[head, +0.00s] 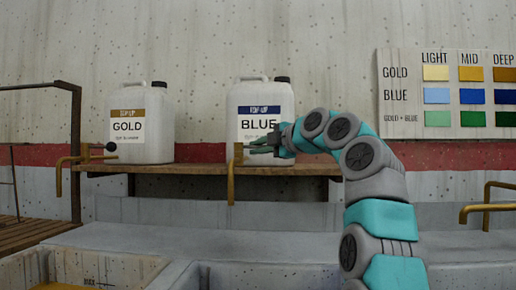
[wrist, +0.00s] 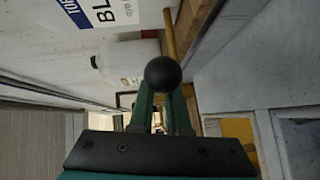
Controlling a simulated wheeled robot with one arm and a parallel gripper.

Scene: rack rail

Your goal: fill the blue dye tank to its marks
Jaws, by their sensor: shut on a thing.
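The white jug labelled BLUE (head: 262,96) stands on the wooden shelf, and part of its label (wrist: 98,14) shows in the wrist view. A brass tap (head: 231,185) hangs in front of it over the shelf edge. My gripper (head: 258,147) reaches in from the right at the tap. In the wrist view my gripper (wrist: 162,104) is shut on the tap's handle, with its round black knob (wrist: 163,74) at the fingertips. I see no stream below the spout. The blue dye tank and its marks cannot be made out.
The white GOLD jug (head: 141,110) stands left on the shelf (head: 190,169), with its own brass tap (head: 61,172) and black knob (head: 110,146). A tank edge marked MAX (head: 95,282) is at bottom left. A colour chart (head: 446,93) hangs at right, above another brass pipe (head: 487,207).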

